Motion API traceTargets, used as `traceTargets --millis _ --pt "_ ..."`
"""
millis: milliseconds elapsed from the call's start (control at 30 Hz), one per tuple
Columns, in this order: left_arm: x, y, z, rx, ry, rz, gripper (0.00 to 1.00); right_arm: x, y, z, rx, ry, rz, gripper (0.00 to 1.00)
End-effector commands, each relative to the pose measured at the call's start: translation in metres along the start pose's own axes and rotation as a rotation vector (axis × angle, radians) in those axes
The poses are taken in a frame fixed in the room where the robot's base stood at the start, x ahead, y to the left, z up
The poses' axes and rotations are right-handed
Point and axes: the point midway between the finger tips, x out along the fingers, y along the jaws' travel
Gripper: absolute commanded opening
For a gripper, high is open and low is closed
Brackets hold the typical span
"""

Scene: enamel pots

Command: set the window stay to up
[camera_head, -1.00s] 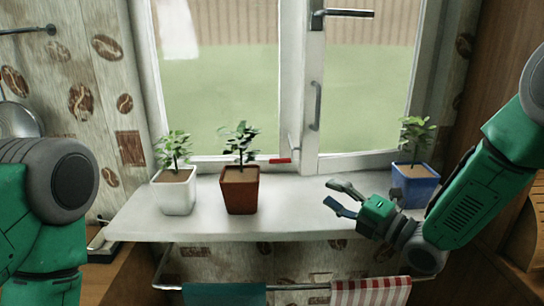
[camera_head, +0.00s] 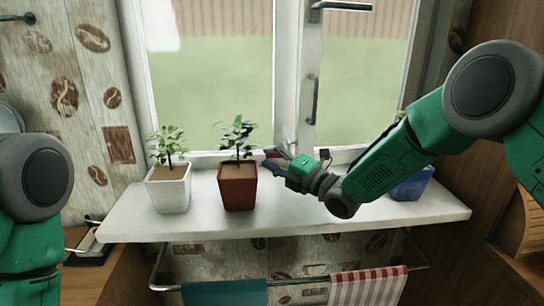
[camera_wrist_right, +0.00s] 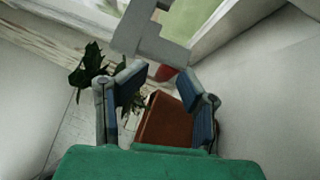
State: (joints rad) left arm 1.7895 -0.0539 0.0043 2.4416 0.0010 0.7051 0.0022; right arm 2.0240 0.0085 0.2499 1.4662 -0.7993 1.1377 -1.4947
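The window stay shows as a small red tip (camera_head: 270,153) low on the window frame, partly hidden by my right gripper in the head view. In the right wrist view a red end (camera_wrist_right: 165,72) shows below a pale grey angular bracket (camera_wrist_right: 150,42), just beyond my fingers. I cannot tell whether a finger touches the stay. My left gripper is out of view.
A brown pot (camera_head: 238,190) with a plant stands close left of my right gripper, and a white pot (camera_head: 169,190) further left. A blue pot (camera_head: 412,186) is partly behind my right arm. The sill (camera_head: 300,212) is clear in front. Towels (camera_head: 368,287) hang below.

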Motion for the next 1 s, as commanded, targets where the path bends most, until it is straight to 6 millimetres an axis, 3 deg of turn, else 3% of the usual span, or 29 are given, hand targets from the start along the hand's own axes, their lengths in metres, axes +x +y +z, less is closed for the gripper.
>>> traceTargets --millis 367,400,500,1000 --pt "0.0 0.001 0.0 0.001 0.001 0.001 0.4 -0.006 -0.001 0.013 0.01 -0.009 0.01 0.33" --pt "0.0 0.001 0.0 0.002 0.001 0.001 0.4 -0.005 -0.001 0.013 0.009 -0.009 0.009 0.29" --pt "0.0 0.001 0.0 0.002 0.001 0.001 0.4 -0.001 -0.002 0.01 0.005 -0.009 0.003 0.0" --pt "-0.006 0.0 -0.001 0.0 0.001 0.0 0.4 0.003 0.004 0.002 0.029 0.002 -0.022 0.0"
